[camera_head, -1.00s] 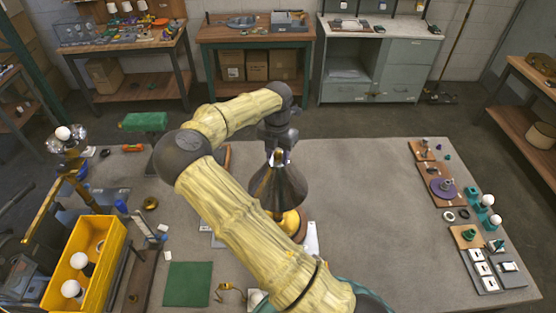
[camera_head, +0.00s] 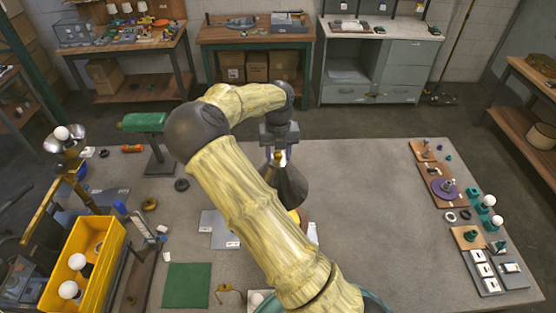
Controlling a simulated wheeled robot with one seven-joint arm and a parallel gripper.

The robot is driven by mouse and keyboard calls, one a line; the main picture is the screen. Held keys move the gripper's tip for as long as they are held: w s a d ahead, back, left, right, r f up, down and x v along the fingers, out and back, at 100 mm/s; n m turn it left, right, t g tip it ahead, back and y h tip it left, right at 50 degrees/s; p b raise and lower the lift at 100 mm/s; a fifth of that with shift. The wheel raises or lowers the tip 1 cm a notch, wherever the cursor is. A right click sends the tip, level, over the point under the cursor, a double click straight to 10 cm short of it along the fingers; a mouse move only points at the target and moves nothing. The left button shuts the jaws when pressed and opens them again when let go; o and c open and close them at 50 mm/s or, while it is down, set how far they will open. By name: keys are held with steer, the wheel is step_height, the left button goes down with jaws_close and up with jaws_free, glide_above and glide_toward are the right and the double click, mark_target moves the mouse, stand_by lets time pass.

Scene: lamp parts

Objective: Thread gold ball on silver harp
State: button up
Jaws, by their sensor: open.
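A dark cone-shaped lampshade (camera_head: 291,186) stands near the middle of the table, partly hidden behind my arm. A small gold piece, probably the gold ball (camera_head: 278,157), shows at the shade's top. My gripper (camera_head: 279,161) points down there, open, with its fingers around or just beside the gold piece; I cannot tell if they touch it. The silver harp cannot be made out; the shade and my gripper cover that spot. A sliver of the gold lamp base (camera_head: 295,215) shows below the shade beside my arm.
A yellow bin (camera_head: 112,262) with white bulbs stands at the left. A green-headed vise-like tool (camera_head: 143,123) is at the back left. A green mat (camera_head: 187,285) lies in front. Boards with small parts (camera_head: 442,186) line the right edge. The table right of centre is clear.

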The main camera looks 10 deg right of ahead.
steer(key=n, duration=0.6)
steer(key=shift+d+n, duration=0.15)
steer(key=shift+n, duration=0.15)
jaws_close()
steer(key=shift+r+m+p, duration=0.1)
steer(key=shift+m+p, duration=0.45)
steer(key=shift+m, duration=0.05)
steer(key=m, duration=0.3)
steer(key=shift+m, duration=0.4)
steer(key=shift+o, duration=1)
jaws_free()
